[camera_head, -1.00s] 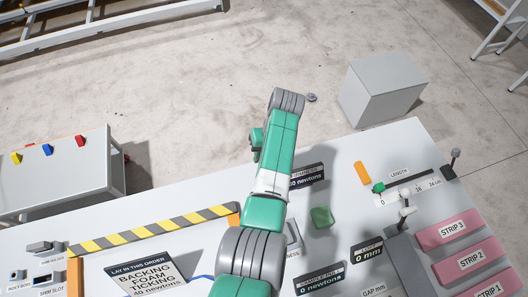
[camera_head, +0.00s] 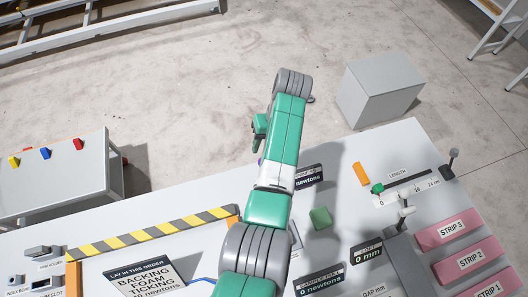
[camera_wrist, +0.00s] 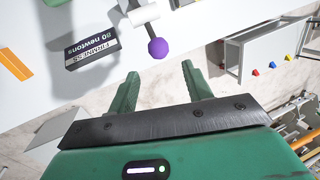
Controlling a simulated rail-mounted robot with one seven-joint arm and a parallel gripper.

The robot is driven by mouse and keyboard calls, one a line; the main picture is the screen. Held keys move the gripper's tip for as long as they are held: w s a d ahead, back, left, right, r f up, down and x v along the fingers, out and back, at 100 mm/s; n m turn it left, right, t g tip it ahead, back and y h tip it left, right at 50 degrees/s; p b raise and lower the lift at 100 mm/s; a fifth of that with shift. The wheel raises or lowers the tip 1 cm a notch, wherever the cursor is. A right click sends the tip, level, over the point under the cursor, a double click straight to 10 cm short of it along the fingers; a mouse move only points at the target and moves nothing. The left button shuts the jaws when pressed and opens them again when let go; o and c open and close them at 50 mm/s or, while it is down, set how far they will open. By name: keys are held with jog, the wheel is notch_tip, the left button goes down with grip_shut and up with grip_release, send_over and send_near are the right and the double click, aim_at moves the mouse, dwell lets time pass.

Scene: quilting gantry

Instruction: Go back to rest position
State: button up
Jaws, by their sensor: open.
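My gripper (camera_wrist: 160,72) shows in the wrist view with its two green fingers spread apart and nothing between them.
A firmness sign (camera_wrist: 92,48) stands beside the knob. A green block (camera_head: 320,217), an orange piece (camera_head: 361,173), a length scale with a green slider (camera_head: 377,187) and pink strips (camera_head: 447,229) lie right of the arm. A grey box (camera_head: 380,90) stands beyond the table. A side table (camera_head: 60,180) is left.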

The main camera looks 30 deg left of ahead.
jog(key=shift+v, duration=0.95)
jog(key=w+d+r+m+t+y+p, duration=0.15)
jog(key=w+r+t, duration=0.3)
jog(key=r, duration=0.45)
jog(key=w+d+r+m+t+p, duration=0.1)
jog(key=w+r+t+p, duration=0.3)
jog(key=r, duration=0.4)
jog(key=d+r+m+t, duration=0.1)
jog(key=d+r+t, duration=0.15)
jog(key=r, duration=0.45)
jog(key=d+r+t, duration=0.2)
jog(key=r+t, duration=0.2)
jog(key=r, duration=0.3)
jog(key=s+d+r+m+t+h+p, duration=0.1)
jog(key=s+d+r+t, duration=0.2)
jog(key=s+r, duration=0.5)
jog(key=s+d+r+m+t+h+p, duration=0.1)
jog(key=s+d+r+m+t, duration=0.1)
jog(key=s+d+r+t, duration=0.2)
jog(key=s+d+r+m+t+h+p, duration=0.1)
jog(key=s+r+t, duration=0.4)
jog(key=s+r, duration=0.6)
notch_tip(320, 180, up, 7)
jog(key=shift+s+d+r+p, duration=0.25)
jog(key=shift+d+p, duration=0.2)
jog(key=shift+d, duration=0.7)
